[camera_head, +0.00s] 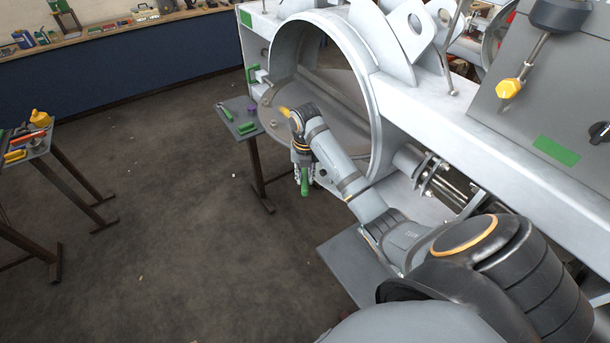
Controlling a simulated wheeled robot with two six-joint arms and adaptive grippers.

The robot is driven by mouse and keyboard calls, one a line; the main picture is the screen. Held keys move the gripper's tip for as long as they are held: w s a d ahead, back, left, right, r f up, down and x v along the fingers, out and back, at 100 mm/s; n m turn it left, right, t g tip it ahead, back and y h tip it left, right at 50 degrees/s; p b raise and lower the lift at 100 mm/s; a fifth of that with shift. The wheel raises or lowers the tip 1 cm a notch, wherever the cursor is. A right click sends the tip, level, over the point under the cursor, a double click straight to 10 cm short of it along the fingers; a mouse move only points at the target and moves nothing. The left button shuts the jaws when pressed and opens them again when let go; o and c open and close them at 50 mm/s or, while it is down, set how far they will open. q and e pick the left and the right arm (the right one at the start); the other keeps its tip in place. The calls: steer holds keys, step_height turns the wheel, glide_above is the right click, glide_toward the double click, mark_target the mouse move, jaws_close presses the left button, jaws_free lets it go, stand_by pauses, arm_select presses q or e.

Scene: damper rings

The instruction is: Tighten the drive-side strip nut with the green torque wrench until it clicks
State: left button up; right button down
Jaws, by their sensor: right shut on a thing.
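My right arm reaches in from the lower right to the big round opening of the white machine frame (430,95). My right gripper (303,172) points down in front of the opening's lower edge. It is shut on a green thing, which looks like the handle of the green torque wrench (304,188) and hangs below the fingers. The rest of the wrench is hidden or too small to tell. The drive-side strip nut cannot be made out. My left gripper is not in view.
A side table (45,148) at the far left bears tools and a yellow bottle. A long workbench (110,33) runs along the back. The floor between is mostly clear.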

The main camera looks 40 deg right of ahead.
steer(key=shift+f, duration=0.45)
steer(key=w+a+m, duration=0.2)
steer(key=w+a, duration=0.1)
steer(key=shift+w+a+r+m, duration=0.1)
steer(key=shift+w+a+m, duration=0.1)
steer(key=shift+m, duration=0.2)
steer(key=shift+w+a, duration=0.15)
steer(key=shift+w, duration=0.05)
steer(key=shift+w+a+r+m, duration=0.1)
steer(key=shift+w+a+m, duration=0.1)
steer(key=shift+w+m, duration=0.1)
steer(key=shift+s+d, duration=0.1)
steer(key=shift+s+d+n, duration=0.55)
steer(key=shift+s+n, duration=0.05)
steer(key=shift+s, duration=0.05)
